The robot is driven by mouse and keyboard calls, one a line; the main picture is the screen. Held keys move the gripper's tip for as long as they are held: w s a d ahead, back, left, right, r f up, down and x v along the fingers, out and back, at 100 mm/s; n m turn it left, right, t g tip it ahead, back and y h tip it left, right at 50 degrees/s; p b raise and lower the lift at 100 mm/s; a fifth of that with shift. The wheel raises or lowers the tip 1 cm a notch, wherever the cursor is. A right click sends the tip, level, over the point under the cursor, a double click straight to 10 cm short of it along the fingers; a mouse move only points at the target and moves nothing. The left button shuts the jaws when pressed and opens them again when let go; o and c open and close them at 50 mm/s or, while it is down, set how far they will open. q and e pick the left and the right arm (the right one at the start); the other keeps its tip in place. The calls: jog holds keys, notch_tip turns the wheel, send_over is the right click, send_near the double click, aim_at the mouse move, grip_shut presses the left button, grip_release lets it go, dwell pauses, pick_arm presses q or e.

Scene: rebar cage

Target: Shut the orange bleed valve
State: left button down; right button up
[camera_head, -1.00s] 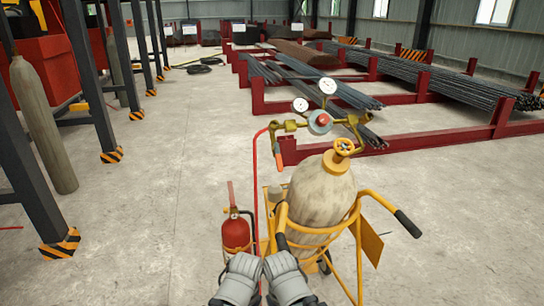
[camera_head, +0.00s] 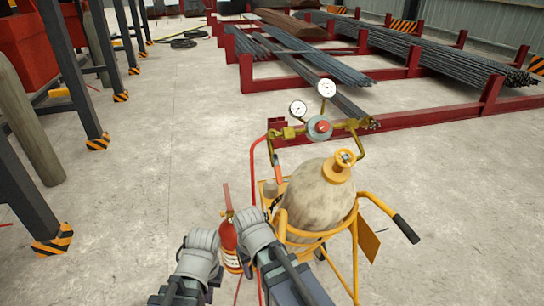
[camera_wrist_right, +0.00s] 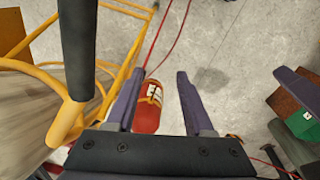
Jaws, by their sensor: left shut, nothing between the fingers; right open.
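An orange handle (camera_head: 277,172) hangs down from the left end of the brass gauge assembly (camera_head: 320,127); I take it as the bleed valve. Whether it is open or shut is not clear. My left gripper (camera_head: 180,290) is shut and empty at the bottom of the head view, below and left of the handle. My right gripper (camera_head: 295,285) is below the handle, in front of the cart. In the right wrist view its fingers (camera_wrist_right: 160,78) are apart with nothing held. Neither gripper touches the handle. Fingertips are hard to make out in the head view.
A beige cylinder (camera_head: 318,195) with a yellow handwheel (camera_head: 340,165) stands in a yellow cart (camera_head: 355,240), right of my right gripper. A red extinguisher (camera_head: 229,243) stands close by my arms; it also shows in the right wrist view (camera_wrist_right: 148,110).

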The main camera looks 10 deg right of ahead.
jog(key=w+d+r+m+t+p, duration=0.1)
jog(key=w+d+r+p, duration=0.1)
jog(key=w+r+p, duration=0.35)
jog(key=w+d+r+t+p, duration=0.1)
jog(key=w+d+r+p, duration=0.1)
jog(key=r+p, duration=0.6)
jog(key=m+t+p, duration=0.2)
jog(key=p, duration=1)
send_near(277, 168)
jog(key=x, duration=0.2)
jog(key=shift+y, duration=0.4)
jog(key=b+x, duration=0.7)
jog(key=x, duration=0.1)
jog(key=shift+d+f+b, duration=0.2)
jog(key=shift+d+b, duration=0.1)
jog(key=shift+b, duration=0.05)
jog(key=shift+r, duration=0.1)
grip_shut()
